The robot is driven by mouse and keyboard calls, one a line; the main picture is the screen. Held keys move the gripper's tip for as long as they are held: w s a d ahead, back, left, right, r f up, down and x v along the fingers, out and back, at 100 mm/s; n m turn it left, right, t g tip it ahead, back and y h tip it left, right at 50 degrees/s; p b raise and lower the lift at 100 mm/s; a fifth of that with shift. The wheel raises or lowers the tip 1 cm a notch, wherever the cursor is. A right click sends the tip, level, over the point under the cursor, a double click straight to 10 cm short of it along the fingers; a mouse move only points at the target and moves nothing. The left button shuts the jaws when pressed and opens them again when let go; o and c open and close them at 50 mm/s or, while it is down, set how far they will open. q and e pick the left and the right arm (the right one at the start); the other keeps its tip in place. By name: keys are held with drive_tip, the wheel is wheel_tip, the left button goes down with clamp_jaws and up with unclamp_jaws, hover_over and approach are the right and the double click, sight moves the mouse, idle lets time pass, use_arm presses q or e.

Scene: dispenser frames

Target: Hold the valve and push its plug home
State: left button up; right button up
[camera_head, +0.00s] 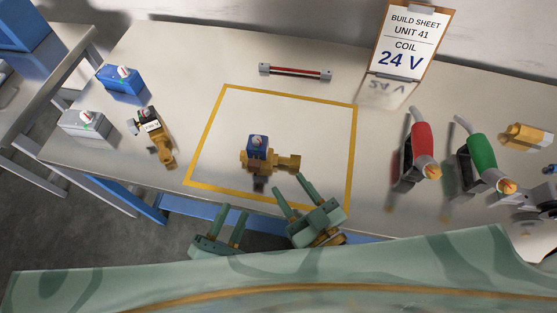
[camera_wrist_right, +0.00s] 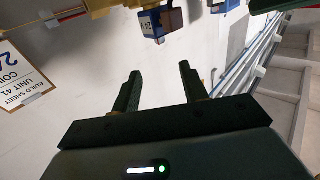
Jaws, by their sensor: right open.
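The valve, with a brass body (camera_head: 288,162) and a blue coil (camera_head: 258,143), stands inside the yellow outline on the table. In the right wrist view the coil (camera_wrist_right: 147,24) shows at the top with a "24" label. A small dark piece (camera_head: 259,183) shows at the valve's near side; whether this is the plug, and how far it is seated, I cannot tell. My right gripper (camera_head: 288,187) is open and empty, just in front of the valve and apart from it. My left gripper (camera_head: 231,215) is open and empty at the table's near edge, left of the right one.
A blue coil (camera_head: 122,80), a grey coil (camera_head: 83,124) and another brass valve (camera_head: 160,145) stand at the left. A red-marked bar (camera_head: 296,72) lies behind the outline. The build sheet (camera_head: 410,42) reads coil 24 V. Red (camera_head: 420,150) and green (camera_head: 480,155) handled tools stand right.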

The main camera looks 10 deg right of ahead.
sight(259, 143)
drive_tip(key=x, duration=1.5)
drive_tip(key=shift+s, duration=0.1)
clamp_jaws()
